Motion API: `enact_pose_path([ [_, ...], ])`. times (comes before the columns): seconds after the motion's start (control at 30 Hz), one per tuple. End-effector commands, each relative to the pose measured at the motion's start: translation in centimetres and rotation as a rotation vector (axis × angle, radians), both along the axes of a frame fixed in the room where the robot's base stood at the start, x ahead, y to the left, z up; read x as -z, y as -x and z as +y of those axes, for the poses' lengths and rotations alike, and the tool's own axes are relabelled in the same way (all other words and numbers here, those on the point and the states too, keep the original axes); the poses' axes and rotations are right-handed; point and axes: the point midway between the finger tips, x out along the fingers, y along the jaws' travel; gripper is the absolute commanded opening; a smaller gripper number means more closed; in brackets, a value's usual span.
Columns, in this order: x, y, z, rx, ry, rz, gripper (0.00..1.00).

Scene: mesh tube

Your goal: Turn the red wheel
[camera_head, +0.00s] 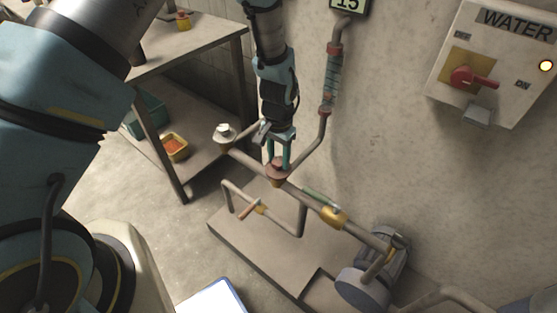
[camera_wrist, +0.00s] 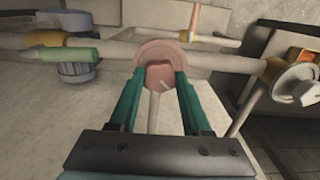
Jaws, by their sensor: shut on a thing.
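The red wheel (camera_head: 279,169) sits on the pipe in the middle of the head view, faded pinkish red. In the wrist view the red wheel (camera_wrist: 160,62) is at the top centre, between the fingertips. My gripper (camera_head: 279,158) reaches down from above onto the wheel. In the wrist view the two green fingers of my gripper (camera_wrist: 159,84) stand on either side of the wheel's hub and are shut on it. The wheel's far rim shows beyond the fingertips. The wheel's underside is hidden.
A yellow valve with a green lever (camera_head: 333,215) is on the same pipe to the right. A white-topped valve (camera_head: 224,133) is to the left. A pump (camera_head: 367,283) stands lower right. A WATER box (camera_head: 492,62) with a red switch hangs on the wall. A shelf table (camera_head: 185,50) stands behind left.

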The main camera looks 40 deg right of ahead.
Motion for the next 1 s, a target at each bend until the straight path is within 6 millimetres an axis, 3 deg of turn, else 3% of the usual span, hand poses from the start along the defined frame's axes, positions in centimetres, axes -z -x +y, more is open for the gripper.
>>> enact_pose_path([
  [0.5, 0.00, 0.00, -0.06, -0.401, 0.001, 0.000, 0.00],
  [1.0, -0.06, -0.01, -0.06, -0.519, 0.001, 0.000, 0.00],
])
